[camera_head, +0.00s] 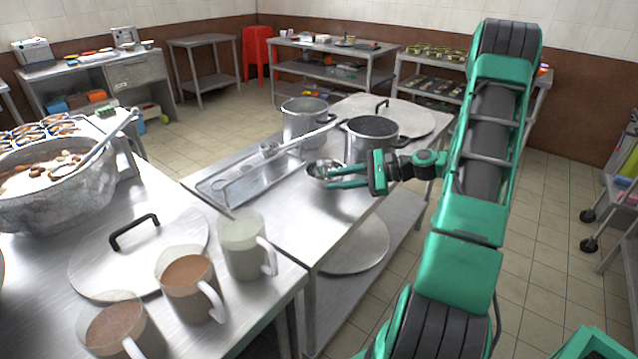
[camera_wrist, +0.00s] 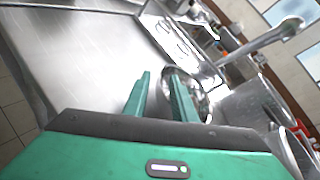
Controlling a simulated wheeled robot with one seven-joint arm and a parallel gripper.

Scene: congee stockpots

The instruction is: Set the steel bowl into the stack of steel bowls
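A shiny steel bowl (camera_head: 318,166) sits on the steel table beside the tray; I cannot tell whether it is one bowl or several nested. It also shows in the wrist view (camera_wrist: 201,100), partly hidden by the right finger. My gripper (camera_head: 330,178) reaches in from the right, its green fingers apart and close to the bowl's near side. In the wrist view my gripper (camera_wrist: 158,77) shows bare table between its fingers; the right finger overlaps the bowl's edge, and contact is unclear. No separate stack of bowls can be made out.
A long steel tray (camera_head: 235,187) lies left of the bowl. Mugs (camera_head: 245,248) and a lid (camera_head: 100,262) are on the nearer counter. The table's front area is clear.

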